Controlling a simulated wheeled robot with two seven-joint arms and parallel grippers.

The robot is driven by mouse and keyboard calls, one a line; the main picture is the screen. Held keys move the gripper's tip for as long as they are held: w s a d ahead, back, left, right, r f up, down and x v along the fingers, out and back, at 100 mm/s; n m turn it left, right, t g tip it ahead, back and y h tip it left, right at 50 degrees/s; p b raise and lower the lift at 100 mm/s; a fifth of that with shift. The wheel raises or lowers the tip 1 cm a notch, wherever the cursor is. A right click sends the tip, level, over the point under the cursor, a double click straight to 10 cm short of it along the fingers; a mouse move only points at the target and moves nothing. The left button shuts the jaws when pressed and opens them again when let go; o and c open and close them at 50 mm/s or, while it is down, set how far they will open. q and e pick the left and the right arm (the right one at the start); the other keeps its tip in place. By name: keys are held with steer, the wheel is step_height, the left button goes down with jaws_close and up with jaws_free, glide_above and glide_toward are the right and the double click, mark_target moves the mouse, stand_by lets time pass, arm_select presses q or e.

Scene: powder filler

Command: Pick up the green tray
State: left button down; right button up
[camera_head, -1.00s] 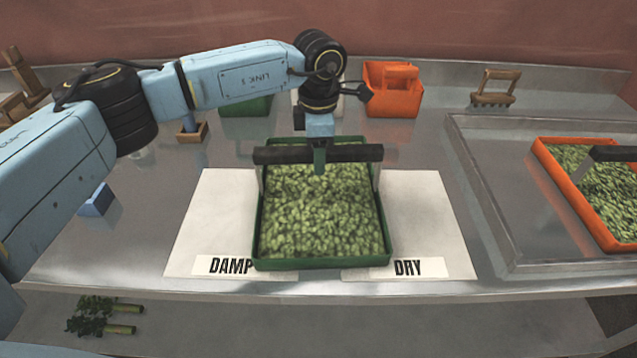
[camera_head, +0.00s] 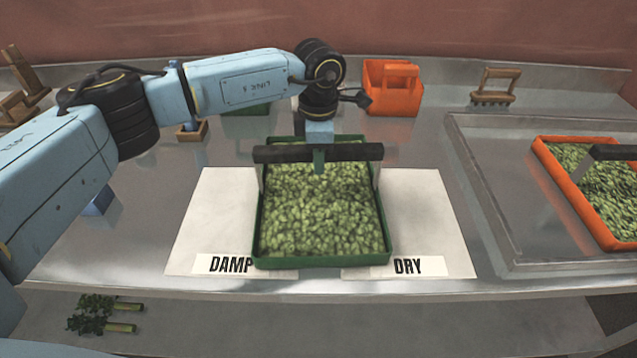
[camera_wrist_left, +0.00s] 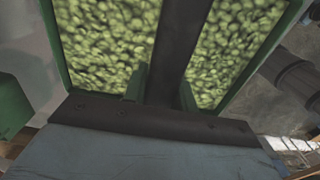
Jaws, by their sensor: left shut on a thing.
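The green tray (camera_head: 256,228), full of green leafy pieces, sits on the white sheet labelled DAMP on the left and DRY on the right. A black bar handle (camera_head: 270,154) spans it on metal uprights. My left gripper (camera_head: 319,162) is over the middle of the tray, shut on the handle. In the left wrist view, the two green fingertips (camera_wrist_left: 162,88) are on either side of the dark bar, with the tray's contents below. My right gripper does not show.
An orange tray (camera_head: 575,192) of similar pieces, with its own dark handle, stands at the right on a raised-edge metal section. An orange carrier (camera_head: 392,88) and a wooden brush (camera_head: 495,87) are at the back. Leafy stalks (camera_head: 103,315) lie on the lower shelf.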

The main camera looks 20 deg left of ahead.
arm_select(q)
steer(key=shift+r, duration=0.1)
step_height(320, 180, up, 9)
steer(key=shift+f, duration=0.15)
step_height(320, 180, up, 8)
steer(key=p, duration=0.4)
stand_by(0.3)
